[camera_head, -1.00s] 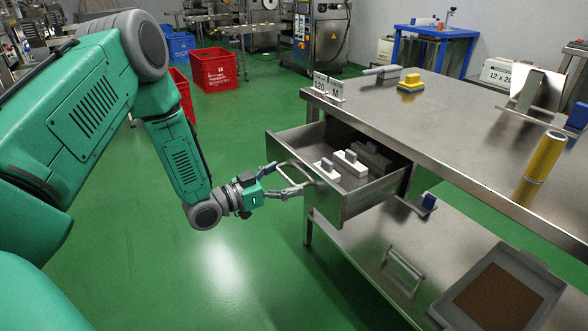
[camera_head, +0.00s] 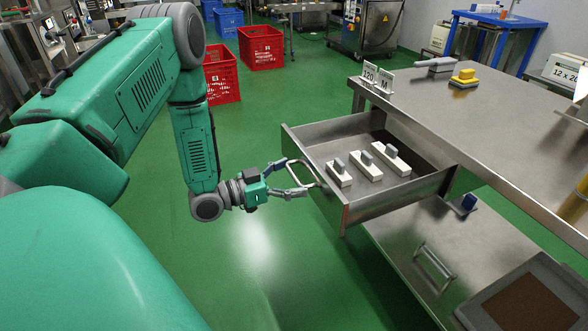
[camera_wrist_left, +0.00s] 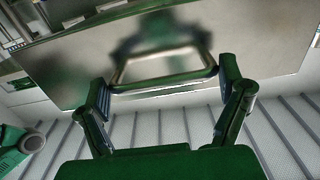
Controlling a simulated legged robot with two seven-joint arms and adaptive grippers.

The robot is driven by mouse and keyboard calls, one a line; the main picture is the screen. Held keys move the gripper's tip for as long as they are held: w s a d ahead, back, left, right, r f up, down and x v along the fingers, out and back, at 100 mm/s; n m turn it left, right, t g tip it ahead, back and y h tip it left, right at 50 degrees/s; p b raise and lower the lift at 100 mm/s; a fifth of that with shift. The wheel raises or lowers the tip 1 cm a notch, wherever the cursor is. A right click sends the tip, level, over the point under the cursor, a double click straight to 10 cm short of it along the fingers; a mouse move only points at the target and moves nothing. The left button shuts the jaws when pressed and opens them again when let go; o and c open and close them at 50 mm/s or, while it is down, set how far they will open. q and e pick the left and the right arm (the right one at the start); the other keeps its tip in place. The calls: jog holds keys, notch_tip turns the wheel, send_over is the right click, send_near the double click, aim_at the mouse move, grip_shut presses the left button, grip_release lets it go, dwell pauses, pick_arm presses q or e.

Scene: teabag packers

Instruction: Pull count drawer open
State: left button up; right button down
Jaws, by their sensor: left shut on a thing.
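The metal count drawer (camera_head: 345,205) sticks well out of the steel table's end, and its inside shows. Three white blocks with grey grips (camera_head: 368,167) lie in it. My left gripper (camera_head: 304,177) is at the drawer's front, shut on the bar handle (camera_head: 308,171). In the left wrist view the handle (camera_wrist_left: 165,68) spans between the two fingers (camera_wrist_left: 165,92), with the drawer's shiny front (camera_wrist_left: 60,65) behind it. My right gripper is not in view.
The steel table top (camera_head: 470,115) carries number signs (camera_head: 377,78), a yellow block (camera_head: 463,78) and a grey-handled tool (camera_head: 437,64). A lower shelf (camera_head: 400,245) holds a tray (camera_head: 525,298). Red crates (camera_head: 261,47) stand behind on open green floor.

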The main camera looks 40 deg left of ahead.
pick_arm(q)
jog(key=o, duration=1.5)
jog(key=shift+r, duration=0.1)
jog(key=shift+s, duration=0.1)
jog(key=v, duration=1.1)
jog(key=shift+s+a, duration=0.25)
jog(key=shift+s, duration=0.05)
jog(key=shift+w+d, duration=0.1)
